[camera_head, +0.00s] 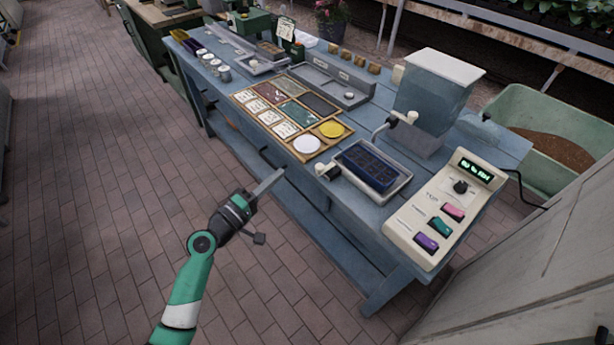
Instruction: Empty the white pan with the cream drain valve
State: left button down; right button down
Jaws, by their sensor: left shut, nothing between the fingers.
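The white pan (394,190) stands on the blue bench, with a dark blue celled tray (368,166) sitting in it. The cream drain valve (327,171) is at the pan's left end, near the bench's front edge. Whether there is liquid in the pan, and whether the valve is open, I cannot tell. My left gripper (281,173) is shut and empty. It is in front of the bench, to the left of the valve and apart from it. My right gripper is not in view.
A control box (440,210) with coloured switches stands right of the pan. A wooden sectioned tray (290,112) lies to the left. The brick floor before the bench (500,140) is clear.

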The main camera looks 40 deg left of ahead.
pick_arm(q)
jog(key=shift+r, duration=0.1)
jog(key=shift+w, duration=0.1)
jog(key=w+d+b, duration=0.1)
jog(key=w+d, duration=0.2)
jog(key=w, duration=0.6)
dwell(0.3)
jog(key=shift+a, duration=0.15)
